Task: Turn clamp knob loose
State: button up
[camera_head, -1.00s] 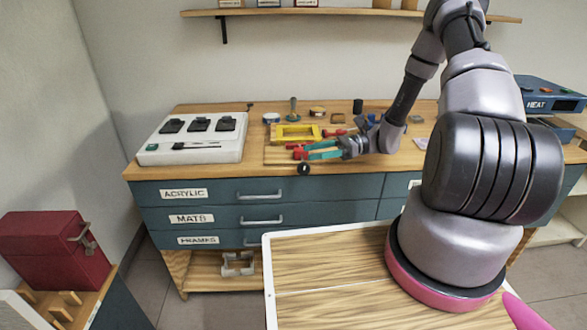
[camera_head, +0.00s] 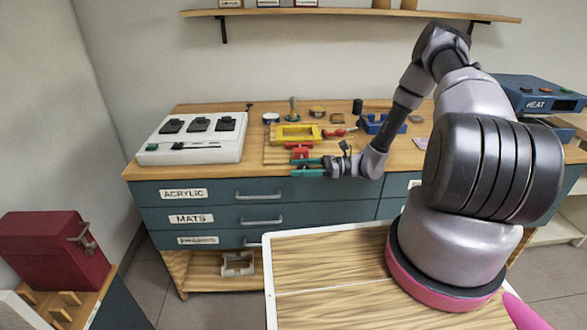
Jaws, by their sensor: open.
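A red clamp (camera_head: 300,152) sits at the front edge of the workbench, just in front of a yellow frame (camera_head: 297,143). My gripper (camera_head: 297,168) reaches in from the right at the bench's front edge, directly below the clamp in the picture. Its teal fingers are apart, one above the other in the picture, and point left. The black clamp knob is not clearly visible now; the fingers cover the place where it showed earlier. I cannot tell whether they touch it.
A white panel (camera_head: 160,154) with black switches stands on the bench's left. A red-handled tool (camera_head: 340,133) and a blue holder (camera_head: 383,125) lie behind my gripper. Drawers (camera_head: 225,218) fill the bench front. A blue heat press (camera_head: 540,95) stands at the right.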

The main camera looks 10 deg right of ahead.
jog(key=shift+w+a, duration=0.1)
jog(key=shift+a, duration=0.85)
jog(key=shift+c, duration=0.3)
grip_shut()
jog(key=shift+s+f+h, duration=0.2)
jog(key=shift+f+h, duration=0.15)
jog(key=shift+h, duration=0.55)
jog(key=shift+o, duration=0.3)
grip_release()
jog(key=shift+s, duration=0.1)
